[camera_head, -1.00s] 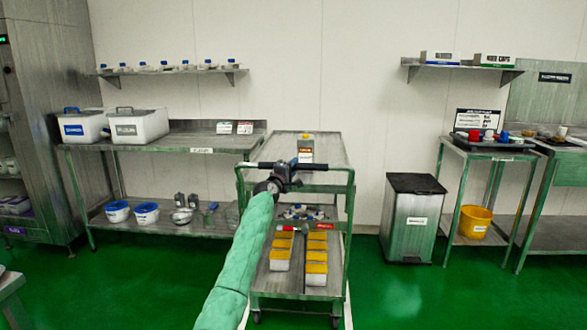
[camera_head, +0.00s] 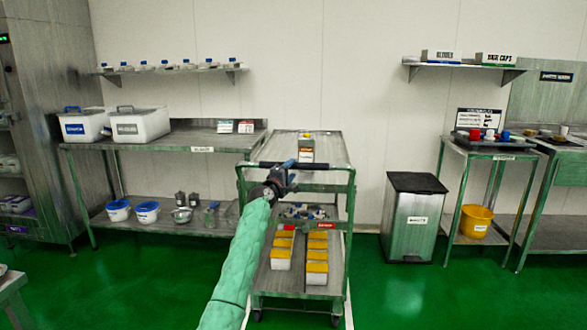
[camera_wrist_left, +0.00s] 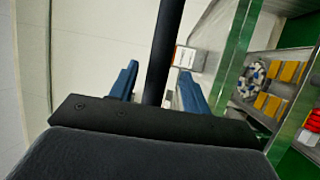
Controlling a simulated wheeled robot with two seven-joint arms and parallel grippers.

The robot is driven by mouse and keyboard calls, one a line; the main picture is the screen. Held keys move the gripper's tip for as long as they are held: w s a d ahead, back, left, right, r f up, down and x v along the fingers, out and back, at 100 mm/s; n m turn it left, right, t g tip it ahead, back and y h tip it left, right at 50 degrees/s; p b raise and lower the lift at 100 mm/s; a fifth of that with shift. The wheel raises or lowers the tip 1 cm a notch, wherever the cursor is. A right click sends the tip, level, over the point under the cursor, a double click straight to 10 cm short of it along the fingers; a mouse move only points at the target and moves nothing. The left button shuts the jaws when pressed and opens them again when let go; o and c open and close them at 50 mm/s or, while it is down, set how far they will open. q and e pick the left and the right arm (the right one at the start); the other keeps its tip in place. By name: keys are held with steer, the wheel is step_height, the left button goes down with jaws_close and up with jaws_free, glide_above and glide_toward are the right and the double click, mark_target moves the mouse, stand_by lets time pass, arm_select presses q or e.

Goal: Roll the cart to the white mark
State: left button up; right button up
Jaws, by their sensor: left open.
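The metal cart (camera_head: 335,150) stands against the back wall, with a black push bar (camera_head: 315,166) across its near end. My left gripper (camera_head: 286,172) is at the bar, left of its middle. In the left wrist view its two blue fingers (camera_wrist_left: 156,86) are apart, with the black bar (camera_wrist_left: 168,40) running between them; whether they touch it I cannot tell. My right gripper is out of view.
The cart carries yellow-topped containers (camera_head: 317,268) below and a box (camera_head: 306,150) on top. A metal table (camera_head: 170,138) stands close on its left, a bin (camera_head: 412,225) on its right. The green floor (camera_head: 420,300) in front is clear.

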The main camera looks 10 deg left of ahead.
arm_select(q)
steer(key=v, duration=0.3)
steer(key=shift+s, duration=0.2)
steer(key=shift+s+a+f, duration=0.2)
steer(key=shift+s+a, duration=0.15)
steer(key=shift+s, duration=0.25)
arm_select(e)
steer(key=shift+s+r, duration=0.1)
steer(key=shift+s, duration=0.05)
